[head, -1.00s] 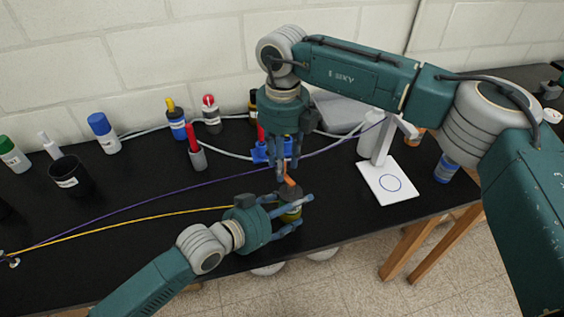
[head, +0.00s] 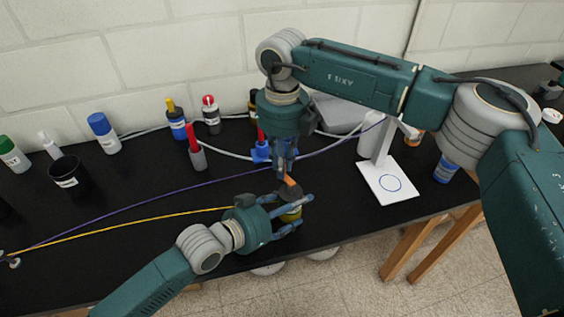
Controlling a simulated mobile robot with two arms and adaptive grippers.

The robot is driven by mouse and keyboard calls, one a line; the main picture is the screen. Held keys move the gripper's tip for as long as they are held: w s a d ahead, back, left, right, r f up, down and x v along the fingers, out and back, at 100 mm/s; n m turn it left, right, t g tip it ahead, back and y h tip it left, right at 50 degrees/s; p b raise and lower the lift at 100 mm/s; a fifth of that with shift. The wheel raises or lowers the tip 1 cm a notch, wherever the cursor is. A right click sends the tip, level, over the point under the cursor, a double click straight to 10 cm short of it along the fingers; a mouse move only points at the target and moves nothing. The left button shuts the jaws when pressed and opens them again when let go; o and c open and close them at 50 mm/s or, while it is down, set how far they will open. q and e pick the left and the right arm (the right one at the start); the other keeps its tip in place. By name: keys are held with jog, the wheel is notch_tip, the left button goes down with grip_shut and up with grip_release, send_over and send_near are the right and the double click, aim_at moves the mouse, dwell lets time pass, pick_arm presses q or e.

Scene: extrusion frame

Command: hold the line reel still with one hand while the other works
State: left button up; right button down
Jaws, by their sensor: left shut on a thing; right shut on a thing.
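The line reel (head: 291,216) is a small dark and yellowish round body near the front edge of the black table. My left gripper (head: 295,213) is shut around it from the left, and its fingers hide much of the reel. An orange part (head: 291,181) stands tilted at the reel's top. My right gripper (head: 284,175) points down from above, shut on this orange part; the exact contact is hard to make out. A yellow line (head: 150,220) runs from the reel side across the table to a small metal fitting (head: 9,261) at the left.
A purple line (head: 150,198) crosses the table behind the yellow one. A black cup (head: 72,178), a grey-and-red bottle (head: 197,155) and several other bottles stand at the back and left. A white stand (head: 389,186) is at the right.

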jog(key=shift+s+a+n, duration=0.15)
jog(key=shift+s+n, duration=0.2)
jog(key=shift+n, duration=0.9)
jog(key=shift+s+a+n, duration=0.2)
jog(key=shift+s+n, duration=0.1)
jog(key=shift+n, duration=0.9)
jog(key=shift+s+a+n, duration=0.15)
jog(key=shift+s+n, duration=0.2)
jog(key=shift+n, duration=0.9)
jog(key=c, duration=1.7)
grip_release()
jog(key=shift+o, duration=0.2)
jog(key=shift+r, duration=0.1)
notch_tip(320, 180, up, 12)
